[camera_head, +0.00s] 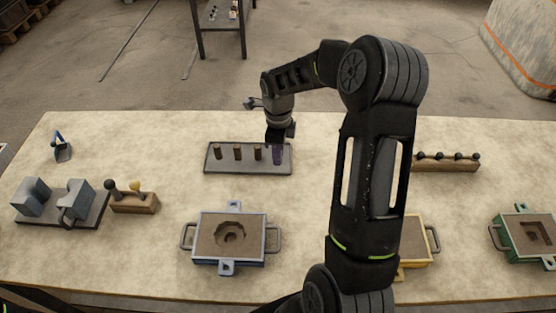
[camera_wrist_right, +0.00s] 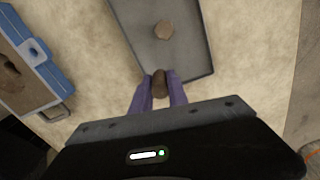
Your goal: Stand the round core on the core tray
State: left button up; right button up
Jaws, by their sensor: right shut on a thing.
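The core tray (camera_head: 225,168) is a shallow grey tray on the table, left of centre in the head view; its end also shows in the wrist view (camera_wrist_right: 190,55). Several upright brown cores (camera_head: 237,152) stand in a row on it. My right gripper (camera_head: 278,154) points down at the tray's right end. Its purple fingers are shut on the round core (camera_wrist_right: 159,84), a dark brown peg seen end-on in the wrist view. Whether its foot touches the tray is hidden. Another core (camera_wrist_right: 163,30) stands a short way off. My left gripper is out of view.
A blue-framed sand mould (camera_head: 203,245) sits in front of the tray. A yellow mould (camera_head: 415,238) is partly behind my arm, and a green one (camera_head: 508,243) is at right. Knobbed blocks stand left (camera_head: 136,203) and right (camera_head: 448,165).

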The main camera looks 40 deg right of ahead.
jog(key=shift+f, duration=0.95)
jog(key=shift+f+b, duration=0.15)
jog(key=shift+b, duration=0.2)
jog(key=o, duration=0.8)
jog(key=shift+o, duration=0.2)
jog(key=shift+r, duration=0.2)
notch_tip(320, 180, up, 12)
jog(key=p, duration=0.7)
